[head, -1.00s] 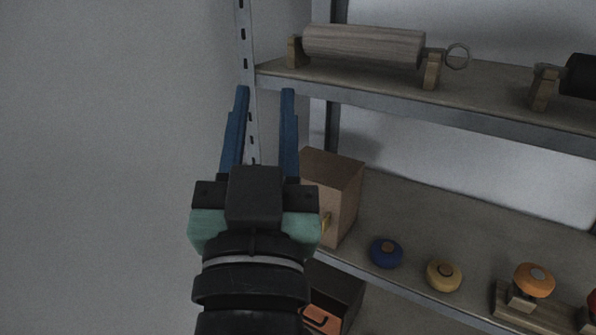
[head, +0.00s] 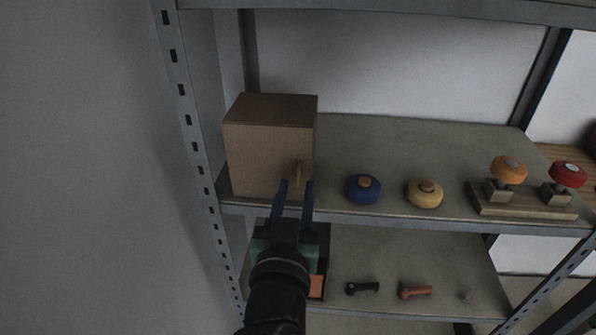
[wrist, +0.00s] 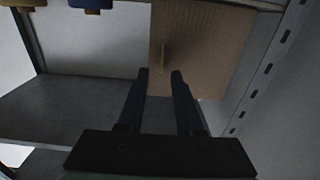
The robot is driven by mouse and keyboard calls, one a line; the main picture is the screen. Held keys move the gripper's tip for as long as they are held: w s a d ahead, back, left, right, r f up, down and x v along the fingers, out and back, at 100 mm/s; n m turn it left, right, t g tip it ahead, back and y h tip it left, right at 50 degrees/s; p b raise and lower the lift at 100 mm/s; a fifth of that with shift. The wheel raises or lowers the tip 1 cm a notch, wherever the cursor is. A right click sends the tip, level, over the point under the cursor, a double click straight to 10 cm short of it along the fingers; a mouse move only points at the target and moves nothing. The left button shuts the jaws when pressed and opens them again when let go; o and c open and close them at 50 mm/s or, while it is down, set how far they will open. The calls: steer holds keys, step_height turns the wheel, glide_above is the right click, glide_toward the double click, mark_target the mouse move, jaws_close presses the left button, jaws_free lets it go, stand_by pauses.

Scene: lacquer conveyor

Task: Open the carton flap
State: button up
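The cardboard carton (head: 262,150) stands at the left end of the middle shelf, its front face toward me and shut. A small yellowish handle (head: 298,173) sticks out near the right edge of that face. In the wrist view the carton face (wrist: 215,60) fills the upper right, with the handle (wrist: 163,58) near its edge. My gripper (head: 296,184) has its two blue fingers apart, with nothing between them. The fingertips (wrist: 160,73) are just in front of the handle and appear apart from it; the exact gap cannot be told.
A blue knob (head: 362,188) and a yellow knob (head: 425,193) lie right of the carton. A wooden base (head: 525,204) with orange and red knobs stands farther right. The perforated shelf post (head: 185,125) is at the left. Small handles (head: 414,291) lie on the lower shelf.

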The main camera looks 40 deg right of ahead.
mark_target(298, 175)
steer(key=shift+x, duration=2.15)
steer(key=shift+c, duration=0.2)
steer(key=shift+a, duration=0.1)
jaws_close()
